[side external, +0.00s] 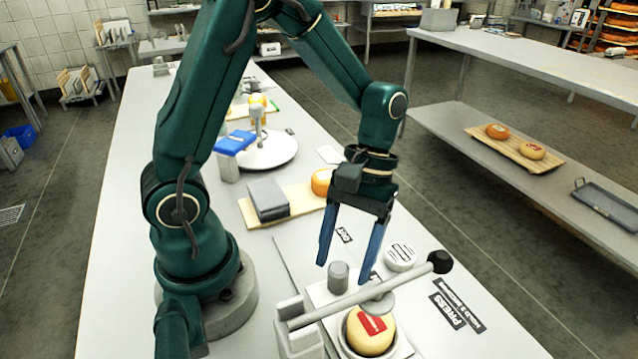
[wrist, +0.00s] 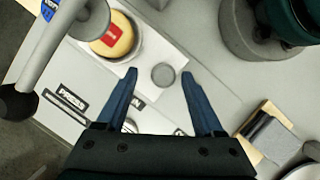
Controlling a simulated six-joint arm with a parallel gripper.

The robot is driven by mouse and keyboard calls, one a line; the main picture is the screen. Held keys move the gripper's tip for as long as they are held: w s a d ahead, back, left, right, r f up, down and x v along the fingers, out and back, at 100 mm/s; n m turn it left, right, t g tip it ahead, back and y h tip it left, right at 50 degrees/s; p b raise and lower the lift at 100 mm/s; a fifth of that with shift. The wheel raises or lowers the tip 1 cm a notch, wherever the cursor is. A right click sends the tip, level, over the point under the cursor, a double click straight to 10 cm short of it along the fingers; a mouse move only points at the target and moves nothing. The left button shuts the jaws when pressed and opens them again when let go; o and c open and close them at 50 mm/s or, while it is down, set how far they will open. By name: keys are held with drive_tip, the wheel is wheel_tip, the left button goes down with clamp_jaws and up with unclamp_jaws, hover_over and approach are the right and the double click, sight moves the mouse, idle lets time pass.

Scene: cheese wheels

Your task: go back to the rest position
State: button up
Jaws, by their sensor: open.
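My gripper (side external: 350,247) has blue fingers spread apart with nothing between them. It hangs pointing down above the bench, beside the cheese press. In the wrist view my gripper (wrist: 158,100) shows open over a small grey cylinder (wrist: 163,75), which also stands beside the press in the side view (side external: 338,275). A yellow cheese wheel (side external: 369,335) with a red label sits in the round holder of the press. The same wheel shows in the wrist view (wrist: 112,36), at the upper left.
The press lever (side external: 365,294) with its black knob (side external: 440,262) reaches across to the right, close below my gripper. A white round piece (side external: 401,256) lies on the bench behind it. A grey block (side external: 268,199) and an orange cheese (side external: 321,182) sit on a wooden board farther back.

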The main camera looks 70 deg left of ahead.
drive_tip(key=shift+v, duration=1.1)
drive_tip(key=shift+w+r, duration=0.15)
drive_tip(key=shift+r, duration=0.2)
drive_tip(key=s+a+r+m+t+y, duration=0.2)
drive_tip(key=s+r+m+t, duration=0.2)
drive_tip(key=r+m+t, duration=0.2)
drive_tip(key=r+t, duration=0.2)
drive_tip(key=t, duration=0.1)
drive_tip(key=shift+a+m, duration=0.35)
drive_tip(key=shift+m, duration=0.05)
drive_tip(key=shift+s, duration=0.1)
idle(0.3)
